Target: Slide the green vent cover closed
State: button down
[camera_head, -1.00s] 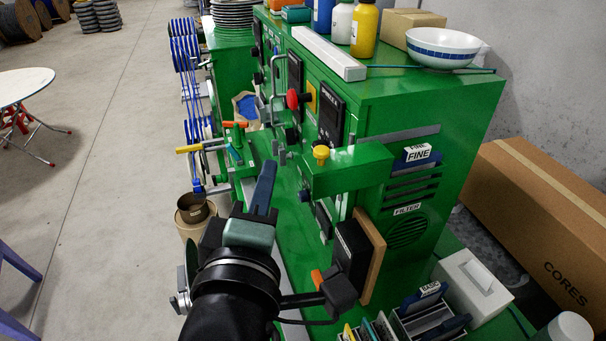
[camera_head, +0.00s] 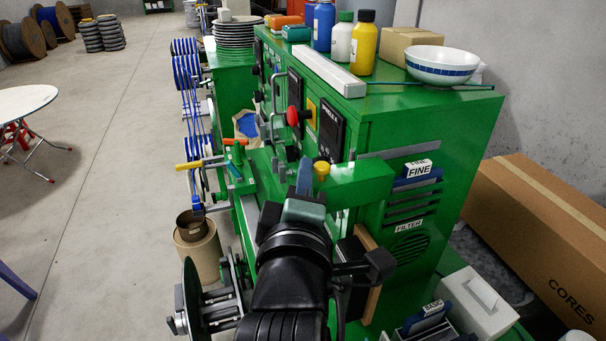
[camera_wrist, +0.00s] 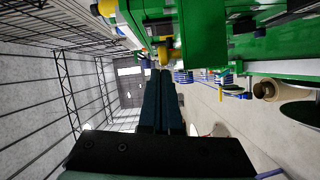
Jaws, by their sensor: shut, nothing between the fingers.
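The green machine (camera_head: 470,130) has dark horizontal vent slots (camera_head: 410,210) and a round vent grille (camera_head: 411,248) on its end face. A separate sliding cover cannot be told apart from the green panel around them. A grey strip (camera_head: 398,142) runs above the slots. My gripper (camera_head: 304,165) is shut and empty, in front of the machine's long side near the yellow knob (camera_head: 321,171), left of the vents. In the wrist view my gripper (camera_wrist: 163,74) has its fingers together, pointing near the yellow knob (camera_wrist: 164,55). The vents are not recognisable there.
A green arm-like block (camera_head: 355,185) juts out between my gripper and the vents. A blue piece labelled FINE (camera_head: 417,175) sits above the slots. A white box (camera_head: 480,300) and a cardboard carton (camera_head: 535,240) stand at the right. Bottles and a bowl (camera_head: 442,62) are on top.

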jog(key=w+d+b, duration=0.1)
jog(key=d, duration=0.3)
jog(key=w+d+b, duration=0.1)
jog(key=d, duration=0.3)
jog(key=w+d, duration=0.2)
jog(key=d, duration=0.2)
jog(key=shift+d+b, duration=0.4)
jog(key=shift+w, duration=0.1)
